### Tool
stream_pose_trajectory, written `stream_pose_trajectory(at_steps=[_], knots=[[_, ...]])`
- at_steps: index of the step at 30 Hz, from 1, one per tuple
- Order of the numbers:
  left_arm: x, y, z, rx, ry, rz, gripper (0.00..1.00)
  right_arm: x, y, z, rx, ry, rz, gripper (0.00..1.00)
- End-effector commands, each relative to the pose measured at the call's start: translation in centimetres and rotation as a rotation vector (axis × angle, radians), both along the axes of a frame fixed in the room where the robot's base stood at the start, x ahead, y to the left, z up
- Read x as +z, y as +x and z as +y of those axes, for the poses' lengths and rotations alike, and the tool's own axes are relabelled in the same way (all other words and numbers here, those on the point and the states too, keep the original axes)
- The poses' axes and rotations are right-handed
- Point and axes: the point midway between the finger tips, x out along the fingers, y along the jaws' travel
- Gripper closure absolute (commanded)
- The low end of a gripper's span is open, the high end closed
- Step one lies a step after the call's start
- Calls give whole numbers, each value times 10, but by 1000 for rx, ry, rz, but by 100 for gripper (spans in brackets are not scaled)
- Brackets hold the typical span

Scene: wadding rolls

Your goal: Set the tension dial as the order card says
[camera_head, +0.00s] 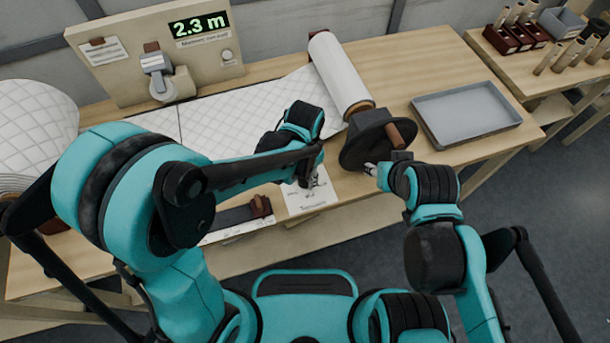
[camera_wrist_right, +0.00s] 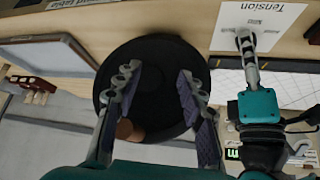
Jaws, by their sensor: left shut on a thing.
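A white sheet headed Tension (camera_head: 307,200) lies at the bench's front edge; it also shows in the right wrist view (camera_wrist_right: 285,22). My left gripper (camera_head: 311,180) points down onto this sheet and is shut on the tension dial, which its fingers mostly hide; its fingers also show in the right wrist view (camera_wrist_right: 244,38). My right gripper (camera_wrist_right: 157,78) is open and empty, its fingers spread in front of the black crank disc (camera_wrist_right: 153,50). A small printed card (camera_head: 103,50) is on the upright board; its text is too small to read.
A white roll (camera_head: 338,72) lies behind the crank disc, which has a brown handle (camera_head: 400,134). Quilted wadding (camera_head: 235,115) covers the bench middle. A grey tray (camera_head: 465,112) stands on the right.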

Motion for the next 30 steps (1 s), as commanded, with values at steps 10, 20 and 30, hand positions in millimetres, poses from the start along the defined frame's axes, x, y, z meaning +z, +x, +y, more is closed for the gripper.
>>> stream_pose_trajectory(at_steps=[10, 20, 30], knots=[[-1, 0, 0, -248, 0, 0, 95, -2, 0, 0, 0, 0, 0, 60], [-1, 0, 0, -357, -1, 1, 95, -2, 0, 0, 0, 0, 0, 60], [-1, 0, 0, -372, -1, 1, 95, -2, 0, 0, 0, 0, 0, 60]])
